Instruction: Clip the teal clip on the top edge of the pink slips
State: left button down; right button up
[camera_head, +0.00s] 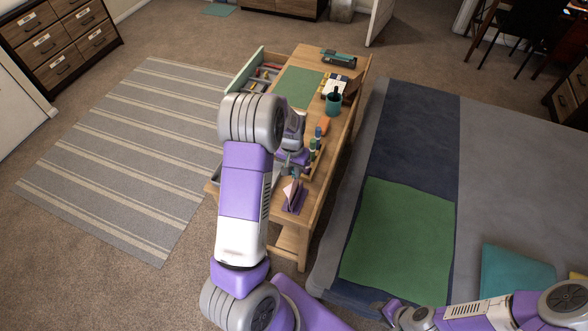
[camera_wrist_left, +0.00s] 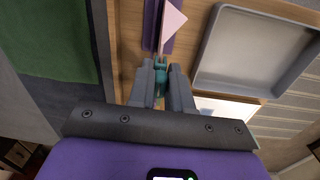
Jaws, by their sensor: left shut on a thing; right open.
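My left gripper (camera_head: 292,173) is shut on the teal clip (camera_wrist_left: 160,68), which shows between the fingertips (camera_wrist_left: 160,88) in the left wrist view. The pink slips (camera_head: 291,190) stand in a purple holder (camera_head: 300,203) near the front end of the wooden desk. In the wrist view the pink slips (camera_wrist_left: 173,24) lie just beyond the clip, with the purple holder (camera_wrist_left: 150,28) around them. The clip looks very close to the slips' edge; I cannot tell if it touches. My right gripper (camera_head: 392,313) is low over the bed, open, away from the desk.
A grey tray (camera_wrist_left: 207,60) lies beside the slips in the wrist view. On the desk (camera_head: 315,210) stand several small bottles, a teal cup (camera_head: 333,104), a green blotter (camera_head: 298,87) and a teal stapler (camera_head: 338,58). A drawer (camera_head: 245,70) is open. The bed (camera_head: 410,120) lies right of the desk.

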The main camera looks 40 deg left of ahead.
aim_at(293, 169)
pick_arm(q)
jog(key=shift+f+b, duration=0.7)
jog(key=shift+f, duration=0.3)
jog(key=c, duration=1)
grip_release()
jog(key=shift+r, duration=0.1)
jog(key=shift+r, duration=0.1)
notch_tip(293, 169, up, 7)
jog(key=shift+a+r+p, duration=0.1)
jog(key=shift+r+p, duration=0.05)
jog(key=shift+p, duration=0.35)
